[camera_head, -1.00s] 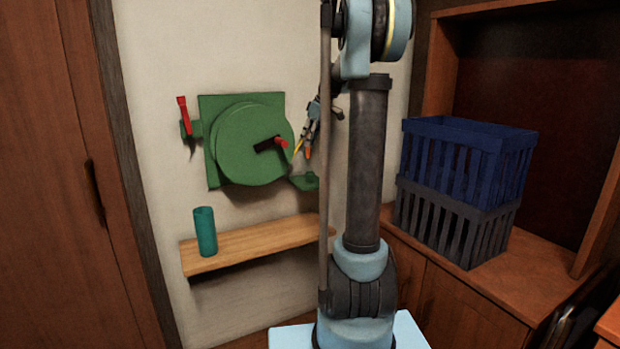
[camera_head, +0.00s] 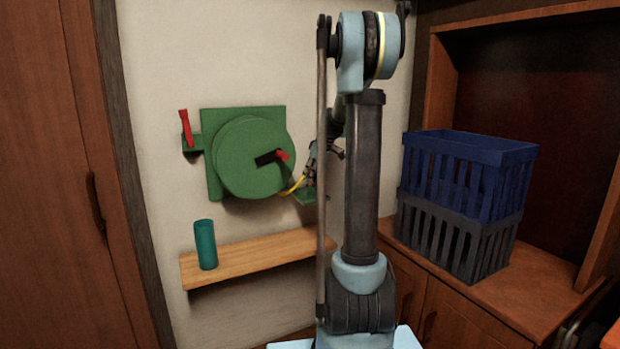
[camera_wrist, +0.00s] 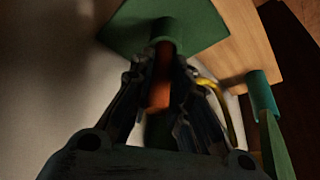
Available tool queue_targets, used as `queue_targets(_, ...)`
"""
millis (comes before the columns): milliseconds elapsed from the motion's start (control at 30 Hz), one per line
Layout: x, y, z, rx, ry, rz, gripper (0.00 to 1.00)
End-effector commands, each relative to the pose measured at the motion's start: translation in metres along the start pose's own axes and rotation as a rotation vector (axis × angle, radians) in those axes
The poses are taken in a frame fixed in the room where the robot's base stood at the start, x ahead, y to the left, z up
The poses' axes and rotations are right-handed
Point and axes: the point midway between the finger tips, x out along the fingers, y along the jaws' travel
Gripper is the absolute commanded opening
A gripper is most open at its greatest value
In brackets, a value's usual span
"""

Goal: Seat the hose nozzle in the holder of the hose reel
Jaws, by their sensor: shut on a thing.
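The green hose reel (camera_head: 244,158) is on the wall, with a black and red crank on its face. Its green holder (camera_head: 306,197) juts out at the lower right, and shows in the wrist view as a green plate (camera_wrist: 200,35) with a short tube. My gripper (camera_wrist: 158,78) is shut on the orange hose nozzle (camera_wrist: 159,88); in the head view my gripper (camera_head: 309,178) is just above the holder, partly behind my arm. The nozzle's end meets the tube in the wrist view; I cannot tell if it is inside. The yellow hose (camera_head: 294,188) runs to the gripper.
A red lever (camera_head: 186,128) stands left of the reel. A teal cup (camera_head: 205,245) is on the wooden shelf (camera_head: 250,255) below. A blue crate (camera_head: 470,165) sits on a dark grey crate (camera_head: 450,238) on the cabinet at right. The shelf right of the cup looks clear.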

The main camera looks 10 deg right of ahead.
Motion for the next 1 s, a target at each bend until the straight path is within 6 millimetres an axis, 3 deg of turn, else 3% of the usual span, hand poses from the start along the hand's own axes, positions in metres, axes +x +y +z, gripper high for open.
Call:
queue_targets(167, 0.001, 0.0, 0.0, 0.0, 0.0, 0.0, 0.0)
queue_targets(200, 0.001, 0.0, 0.0, 0.0, 0.0, 0.0, 0.23)
queue_targets(267, 0.001, 0.0, 0.0, 0.0, 0.0, 0.0, 0.37)
queue_targets(667, -0.002, 0.0, -0.001, 0.0, 0.0, 0.0, 0.37)
queue_targets(833, -0.021, 0.0, -0.001, 0.001, 0.0, 0.0, 0.37)
queue_targets(1000, -0.054, -0.001, 0.0, 0.0, -0.001, 0.0, 0.37)
